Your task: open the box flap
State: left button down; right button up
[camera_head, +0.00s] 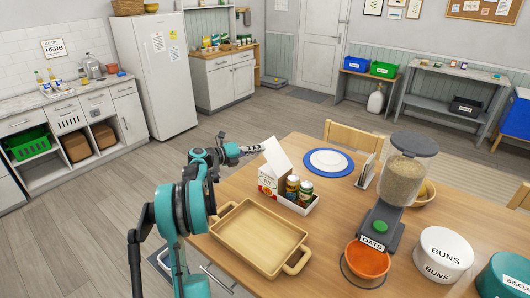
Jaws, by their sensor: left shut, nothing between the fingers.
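The box (267,185) is a small white carton with a red and orange print, standing on the wooden table. A white flap (276,158) stands up at its left end, and the top beside it is open. Several cans (299,189) stand in the low right part of the box. My left gripper (262,148) is shut and empty, just behind and left of the raised flap's upper edge. I cannot tell whether its fingertips touch the flap. My right gripper is not in view.
A wooden tray (231,256) lies in front of the box. A white plate on a blue mat (343,163) lies behind it. A grain dispenser (382,224) with an orange bowl (366,261) and a white buns tin (443,250) stand to the right.

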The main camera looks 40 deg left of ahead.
pick_arm(q)
jog(key=shift+a+f+n+t+h+b, duration=0.5)
jog(key=shift+a+f+n+b, duration=0.45)
jog(key=shift+a+f+n, duration=0.7)
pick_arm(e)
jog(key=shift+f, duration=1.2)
pick_arm(q)
jog(key=shift+f, duration=0.1)
